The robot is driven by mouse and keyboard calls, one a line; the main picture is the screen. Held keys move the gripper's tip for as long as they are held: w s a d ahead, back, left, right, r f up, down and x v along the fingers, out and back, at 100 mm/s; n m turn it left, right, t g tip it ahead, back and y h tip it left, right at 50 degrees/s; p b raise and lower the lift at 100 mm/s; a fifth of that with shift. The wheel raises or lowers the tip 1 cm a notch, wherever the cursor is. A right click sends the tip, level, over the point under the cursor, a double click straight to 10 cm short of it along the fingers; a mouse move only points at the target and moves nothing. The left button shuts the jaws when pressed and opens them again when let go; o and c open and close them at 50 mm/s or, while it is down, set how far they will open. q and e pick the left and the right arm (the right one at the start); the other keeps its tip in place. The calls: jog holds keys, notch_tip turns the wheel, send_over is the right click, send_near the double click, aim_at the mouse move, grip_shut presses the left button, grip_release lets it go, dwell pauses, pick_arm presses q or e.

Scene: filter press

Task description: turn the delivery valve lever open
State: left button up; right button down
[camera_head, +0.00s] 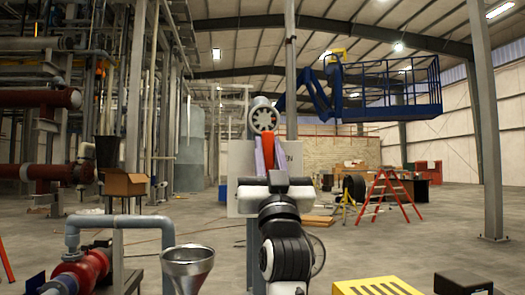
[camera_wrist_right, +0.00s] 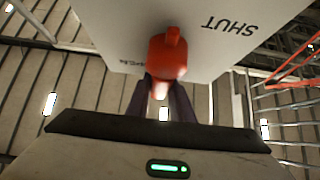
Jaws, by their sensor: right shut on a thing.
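The red delivery valve lever (camera_head: 268,148) hangs down from a round grey valve head (camera_head: 264,117) in the head view. My right gripper (camera_head: 268,168) reaches up from below, its fingers on either side of the lever and shut on it. In the right wrist view the lever's rounded red end (camera_wrist_right: 167,58) shows between the two dark fingers of the gripper (camera_wrist_right: 160,95). A white sign plate (camera_head: 241,190) stands behind the lever; the wrist view shows "SHUT" upside down on the plate (camera_wrist_right: 215,50). My left gripper is not in view.
A metal funnel (camera_head: 188,268) and grey pipe (camera_head: 115,220) stand at the lower left. A yellow slotted box (camera_head: 375,287) and a dark box (camera_head: 462,284) are at the lower right. A red stepladder (camera_head: 390,195) stands further back. Open floor lies to the right.

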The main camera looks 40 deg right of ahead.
jog(key=shift+s+r, duration=0.1)
jog(key=c, duration=1.6)
grip_release()
jog(key=shift+d, duration=0.1)
jog(key=shift+o, duration=0.2)
jog(key=b+v, duration=0.1)
jog(key=v, duration=0.9)
jog(key=shift+s, duration=0.1)
